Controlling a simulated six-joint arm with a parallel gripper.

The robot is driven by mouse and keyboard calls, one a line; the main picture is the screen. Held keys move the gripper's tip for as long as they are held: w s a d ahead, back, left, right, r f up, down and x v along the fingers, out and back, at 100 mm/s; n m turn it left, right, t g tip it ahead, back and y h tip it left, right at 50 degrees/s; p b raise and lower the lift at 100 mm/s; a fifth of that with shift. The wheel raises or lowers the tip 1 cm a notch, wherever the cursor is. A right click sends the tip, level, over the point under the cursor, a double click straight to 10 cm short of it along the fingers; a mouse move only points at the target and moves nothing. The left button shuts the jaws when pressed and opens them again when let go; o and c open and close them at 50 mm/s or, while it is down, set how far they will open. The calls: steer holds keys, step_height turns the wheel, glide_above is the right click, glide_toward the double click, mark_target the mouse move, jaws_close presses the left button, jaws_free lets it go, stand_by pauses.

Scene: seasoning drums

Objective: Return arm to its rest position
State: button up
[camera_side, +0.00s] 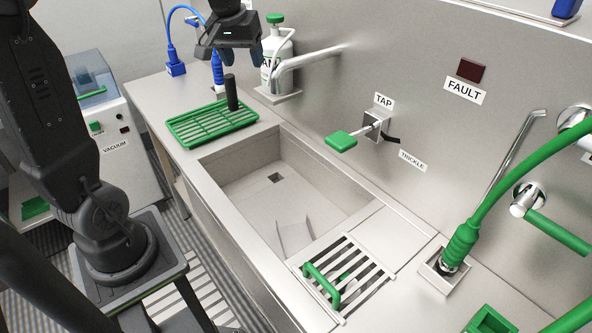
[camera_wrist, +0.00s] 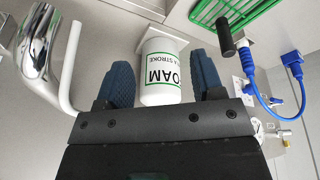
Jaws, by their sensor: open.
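My gripper (camera_side: 236,52) is at the top of the side view, above the far end of the counter and the green rack. In the wrist view its two blue fingers (camera_wrist: 163,72) are spread apart with nothing held between them. A white bottle (camera_side: 282,62) with a green cap stands behind and to the right of it. The bottle (camera_wrist: 162,72) shows between the fingers in the wrist view, beyond them. A black cylinder (camera_side: 231,93) stands upright at the green rack (camera_side: 190,132), below my gripper. It also shows in the wrist view (camera_wrist: 226,38).
A chrome spout (camera_side: 310,58) reaches out beside the bottle. A blue hose (camera_side: 170,38) rises at the far left of the counter. A slatted grate (camera_side: 345,275) with a green handle lies in front.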

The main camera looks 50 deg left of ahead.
steer(key=s+d+f+m+t, duration=0.1)
steer(key=s+d+m, duration=0.2)
steer(key=s+d, duration=0.5)
steer(key=s+d+f+m+t+h, duration=0.1)
steer(key=s+d+m, duration=0.3)
steer(key=s+d, duration=0.5)
steer(key=shift+d+f+t, duration=0.3)
steer(key=shift+d+f, duration=0.1)
steer(key=shift+d, duration=0.35)
